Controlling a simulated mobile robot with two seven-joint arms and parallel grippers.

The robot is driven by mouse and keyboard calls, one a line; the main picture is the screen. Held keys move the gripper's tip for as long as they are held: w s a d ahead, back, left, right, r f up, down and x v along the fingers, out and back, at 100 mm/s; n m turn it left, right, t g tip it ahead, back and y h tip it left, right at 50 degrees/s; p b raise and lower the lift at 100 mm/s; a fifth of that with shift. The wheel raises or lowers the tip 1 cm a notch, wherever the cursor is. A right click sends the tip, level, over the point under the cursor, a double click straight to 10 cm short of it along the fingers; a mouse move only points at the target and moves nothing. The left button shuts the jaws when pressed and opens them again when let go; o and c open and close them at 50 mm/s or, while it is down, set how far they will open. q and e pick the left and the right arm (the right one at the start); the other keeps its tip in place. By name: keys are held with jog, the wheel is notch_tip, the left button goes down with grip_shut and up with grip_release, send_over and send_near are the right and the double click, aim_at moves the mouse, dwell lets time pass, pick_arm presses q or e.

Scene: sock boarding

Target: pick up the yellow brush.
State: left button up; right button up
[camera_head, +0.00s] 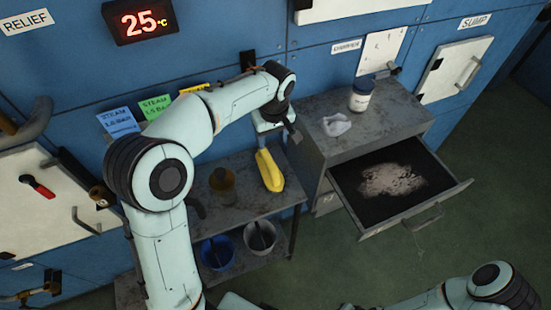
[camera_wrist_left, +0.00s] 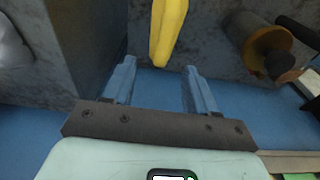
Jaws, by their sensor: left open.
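The yellow brush (camera_head: 269,170) is on the dark bench in the head view, near its right end. Its yellow part also shows in the left wrist view (camera_wrist_left: 168,28), reaching down from the top edge to between the fingertips. My left gripper (camera_head: 265,142) is just above and behind the brush in the head view. In the left wrist view my left gripper (camera_wrist_left: 159,68) is open, with clear gaps between its two blue fingers and the brush. I cannot tell any contact. My right gripper is out of view; only part of that arm shows.
A brown cylinder (camera_head: 222,183) stands left of the brush. A blue bucket (camera_head: 217,252) and a grey bucket (camera_head: 260,236) sit on the lower shelf. Right of the bench, a cabinet (camera_head: 318,108) bears a white jar (camera_head: 361,95) and a white cloth (camera_head: 336,124); its drawer (camera_head: 443,200) is open.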

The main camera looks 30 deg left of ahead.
pick_arm(q)
send_over(269, 162)
notch_tip(269, 162, down, 6)
jog(key=shift+d+f, duration=0.1)
jog(key=shift+f, duration=0.05)
jog(key=shift+w+f, duration=0.2)
jog(key=shift+f, duration=0.4)
jog(key=f, duration=0.4)
jog(key=shift+s+f, duration=0.15)
jog(key=shift+s, duration=0.05)
jog(key=shift+w+f, duration=0.1)
jog(key=shift+f, duration=0.3)
